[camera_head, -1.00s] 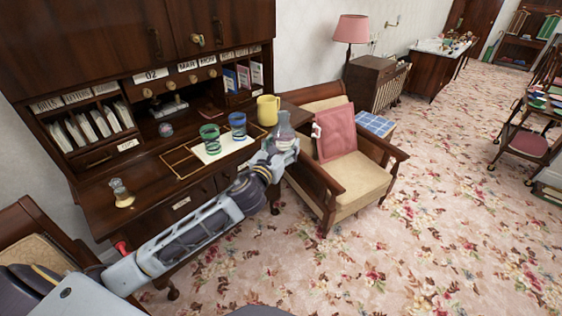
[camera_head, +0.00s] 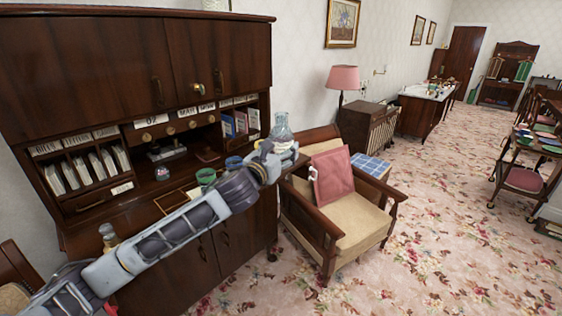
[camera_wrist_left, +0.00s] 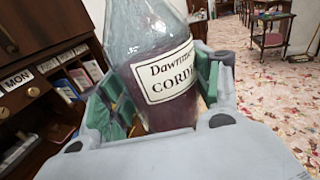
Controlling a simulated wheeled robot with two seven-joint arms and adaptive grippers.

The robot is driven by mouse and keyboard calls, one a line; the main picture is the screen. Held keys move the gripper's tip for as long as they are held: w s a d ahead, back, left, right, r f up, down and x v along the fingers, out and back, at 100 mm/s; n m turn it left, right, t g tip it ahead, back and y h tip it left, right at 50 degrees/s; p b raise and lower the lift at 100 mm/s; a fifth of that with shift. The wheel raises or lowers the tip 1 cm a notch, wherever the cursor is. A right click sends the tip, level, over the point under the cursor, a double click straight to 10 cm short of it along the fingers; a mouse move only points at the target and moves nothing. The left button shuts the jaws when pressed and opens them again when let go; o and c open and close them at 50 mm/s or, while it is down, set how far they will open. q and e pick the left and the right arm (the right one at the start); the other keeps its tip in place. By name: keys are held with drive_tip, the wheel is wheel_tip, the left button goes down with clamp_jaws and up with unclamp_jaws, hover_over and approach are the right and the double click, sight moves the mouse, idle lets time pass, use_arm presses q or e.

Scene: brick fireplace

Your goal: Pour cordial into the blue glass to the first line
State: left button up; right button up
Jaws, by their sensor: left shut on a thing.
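My left gripper (camera_head: 280,150) is shut on the cordial bottle (camera_head: 282,128), a clear bottle. In the left wrist view the bottle (camera_wrist_left: 150,40) stands nearly upright between the green-padded fingers, with dark liquid inside and a white label (camera_wrist_left: 168,72) reading "CORD…". The gripper holds it in front of the desk's right end. The blue glass (camera_head: 233,161) is on the desk, left of the bottle, mostly hidden by my forearm. A green glass (camera_head: 206,176) stands left of it. The liquid level in the blue glass cannot be seen. My right gripper is not in view.
The wooden desk (camera_head: 150,205) has pigeonholes and cupboards above its top. A small glass-topped item (camera_head: 108,234) stands at its left end. An armchair with a pink cushion (camera_head: 331,176) is close on the right. Open carpet (camera_head: 440,245) lies beyond.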

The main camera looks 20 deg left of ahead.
sight(277, 139)
use_arm(q)
drive_tip(key=r, duration=0.1)
drive_tip(key=a+r, duration=0.1)
drive_tip(key=r, duration=0.1)
drive_tip(key=shift+w+a, duration=0.15)
drive_tip(key=shift+w, duration=0.25)
drive_tip(key=w+a+r+n+y, duration=0.1)
drive_tip(key=w+a+n+y, duration=0.15)
drive_tip(key=a, duration=0.55)
drive_tip(key=s+a+f+n+g+y, duration=0.1)
drive_tip(key=a+f+n+y, duration=0.3)
drive_tip(key=a+f+y, duration=0.4)
wheel_tip(277, 139, down, 3)
drive_tip(key=shift+a+r+g+b, duration=0.1)
drive_tip(key=shift+a+g+b, duration=0.45)
drive_tip(key=shift+a, duration=0.65)
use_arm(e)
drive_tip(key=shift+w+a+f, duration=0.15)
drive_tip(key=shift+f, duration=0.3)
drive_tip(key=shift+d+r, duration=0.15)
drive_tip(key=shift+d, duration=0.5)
